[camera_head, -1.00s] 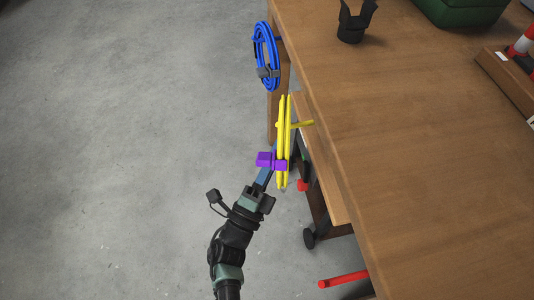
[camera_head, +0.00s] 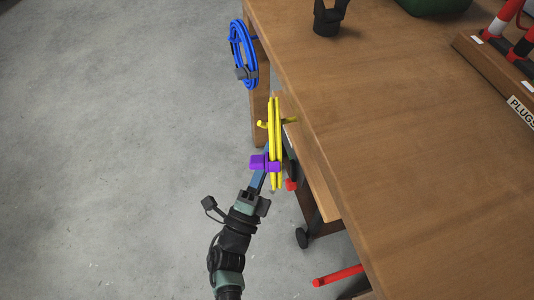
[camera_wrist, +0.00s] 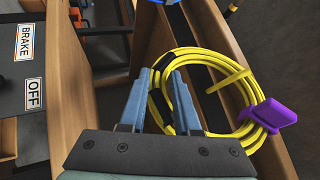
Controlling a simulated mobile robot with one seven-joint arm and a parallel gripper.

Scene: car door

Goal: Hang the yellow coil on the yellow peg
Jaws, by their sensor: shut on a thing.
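The yellow coil (camera_head: 274,150) hangs upright, edge-on in the head view, beside the bench's left side. It shows as a loop in the wrist view (camera_wrist: 200,62). My gripper (camera_head: 266,160) is shut on the coil; its fingers (camera_wrist: 163,82) straddle the near side of the loop. A purple piece (camera_head: 262,163) sits on the coil, also seen at the loop's far right in the wrist view (camera_wrist: 268,113). The yellow peg (camera_head: 290,121) sticks out from the bench side. Its tip shows left of the coil, and it appears to pass through the loop; contact is unclear.
A blue coil (camera_head: 242,55) hangs farther back on the bench side. The wooden bench (camera_head: 400,130) fills the right, with a black holder (camera_head: 328,18) on top. A red bar (camera_head: 337,279) juts out low at the front. The floor at left is clear.

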